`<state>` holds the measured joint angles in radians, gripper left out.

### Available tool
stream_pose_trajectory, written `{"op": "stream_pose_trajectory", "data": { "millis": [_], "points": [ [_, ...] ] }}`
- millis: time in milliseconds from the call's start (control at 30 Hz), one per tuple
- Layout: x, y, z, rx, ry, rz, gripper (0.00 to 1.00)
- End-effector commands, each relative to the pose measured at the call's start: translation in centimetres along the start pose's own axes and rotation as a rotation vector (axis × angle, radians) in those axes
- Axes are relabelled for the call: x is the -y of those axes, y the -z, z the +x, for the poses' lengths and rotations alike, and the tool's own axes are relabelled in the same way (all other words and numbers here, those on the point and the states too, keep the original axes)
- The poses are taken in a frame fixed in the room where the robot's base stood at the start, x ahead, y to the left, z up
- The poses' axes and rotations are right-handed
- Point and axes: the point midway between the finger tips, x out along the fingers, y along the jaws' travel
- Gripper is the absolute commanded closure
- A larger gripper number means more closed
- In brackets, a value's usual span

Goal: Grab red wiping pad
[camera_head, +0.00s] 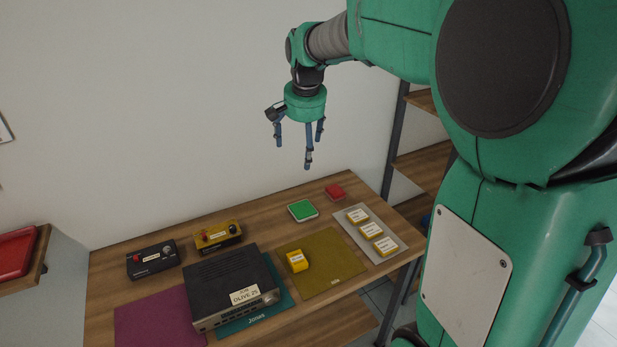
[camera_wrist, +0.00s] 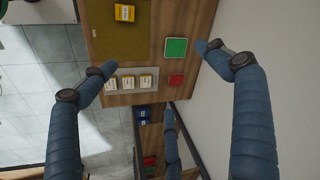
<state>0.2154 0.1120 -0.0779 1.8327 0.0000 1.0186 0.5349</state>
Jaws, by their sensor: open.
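A small red pad (camera_head: 335,192) lies flat on the wooden table near its back right corner; it looks like the red wiping pad. It also shows in the wrist view (camera_wrist: 176,80), near the table's edge. My gripper (camera_head: 303,148) has three blue fingers spread open and pointing down. It is empty and well above the table, touching nothing. In the wrist view the red pad lies below, between the spread fingers (camera_wrist: 160,76).
A green pad (camera_head: 302,210) lies beside the red pad. A grey tray (camera_head: 352,232) holds several yellow-white blocks. An olive mat (camera_head: 330,270) bears a yellow block (camera_head: 297,261). A black hi-fi unit (camera_head: 228,280) and two small boxes stand left. A wall rises behind; shelves (camera_head: 425,165) stand right.

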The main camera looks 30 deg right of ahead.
Motion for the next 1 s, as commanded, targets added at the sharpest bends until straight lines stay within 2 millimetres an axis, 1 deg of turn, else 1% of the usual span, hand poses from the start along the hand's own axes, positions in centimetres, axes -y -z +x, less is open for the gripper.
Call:
{"op": "stream_pose_trajectory", "data": {
  "millis": [33, 100, 267, 500, 567, 800, 1000],
  "points": [
    [0.1, 1.4, 0.7, 0.007, -0.007, 0.024, 0.12],
    [0.3, 3.0, 1.6, 0.014, -0.014, 0.059, 0.12],
    [0.5, 6.7, 3.9, 0.033, -0.033, 0.137, 0.12],
    [0.3, 11.9, 8.0, 0.057, -0.061, 0.254, 0.12],
    [0.1, 13.2, 9.2, 0.063, -0.068, 0.284, 0.12],
    [-0.9, 17.8, 14.0, 0.087, -0.099, 0.401, 0.12],
    [-2.2, 21.3, 18.5, 0.104, -0.124, 0.5, 0.12]
  ]
}}
